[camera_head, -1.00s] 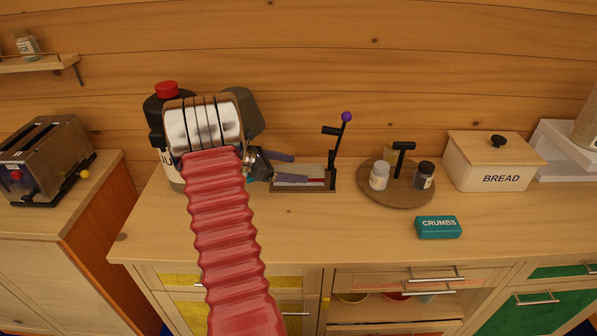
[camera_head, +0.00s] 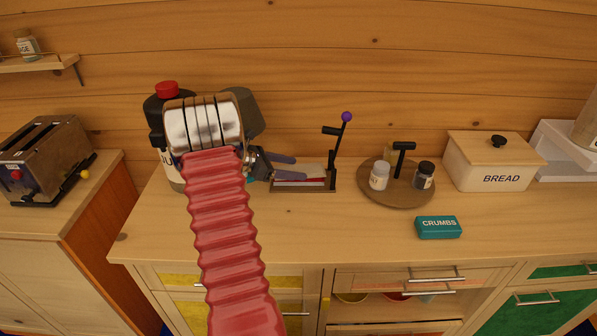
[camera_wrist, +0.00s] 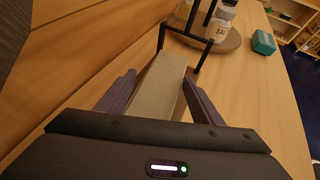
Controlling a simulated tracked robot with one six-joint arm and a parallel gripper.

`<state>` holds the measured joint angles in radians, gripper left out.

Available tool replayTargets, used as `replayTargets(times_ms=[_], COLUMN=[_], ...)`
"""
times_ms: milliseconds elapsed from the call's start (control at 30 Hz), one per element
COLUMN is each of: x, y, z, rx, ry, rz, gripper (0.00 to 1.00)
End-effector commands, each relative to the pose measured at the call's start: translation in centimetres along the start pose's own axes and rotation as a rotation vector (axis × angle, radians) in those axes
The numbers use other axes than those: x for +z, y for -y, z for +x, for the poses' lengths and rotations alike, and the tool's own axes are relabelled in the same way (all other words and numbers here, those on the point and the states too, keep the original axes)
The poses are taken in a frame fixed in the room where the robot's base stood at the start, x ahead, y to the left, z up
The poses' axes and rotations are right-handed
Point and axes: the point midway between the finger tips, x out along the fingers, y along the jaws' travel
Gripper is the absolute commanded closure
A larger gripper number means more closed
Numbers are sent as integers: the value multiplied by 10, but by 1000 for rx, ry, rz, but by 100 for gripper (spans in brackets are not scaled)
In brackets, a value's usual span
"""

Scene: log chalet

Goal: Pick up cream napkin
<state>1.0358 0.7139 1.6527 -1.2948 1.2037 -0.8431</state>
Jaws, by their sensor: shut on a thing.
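My gripper (camera_head: 300,168) is at the low holder (camera_head: 333,180) with the black upright, left of the middle of the counter. In the wrist view its two dark purple fingers (camera_wrist: 161,74) stand on either side of a flat cream piece (camera_wrist: 160,88), which looks like the cream napkin. The fingers are shut on it. In the head view the fingers hide most of the napkin. A little red shows in the holder beside the lower finger.
Right of the holder stands a round wooden tray (camera_head: 386,201) with a salt jar (camera_head: 379,176) and a dark jar (camera_head: 424,175). Further right are a teal crumbs box (camera_head: 438,227) and a bread box (camera_head: 487,170). The log wall is close behind.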

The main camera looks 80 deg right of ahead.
Motion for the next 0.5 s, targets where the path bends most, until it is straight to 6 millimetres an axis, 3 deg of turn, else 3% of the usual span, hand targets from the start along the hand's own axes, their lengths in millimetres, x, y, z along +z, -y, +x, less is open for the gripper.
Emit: replayTargets(times_ms=[267,400,500], x=[0,8,12], y=[0,0,4], z=[-1,-4,-9], rx=[0,1,0], ry=[-2,-1,-1], rz=[-2,-1,-3], gripper=[61,78,79])
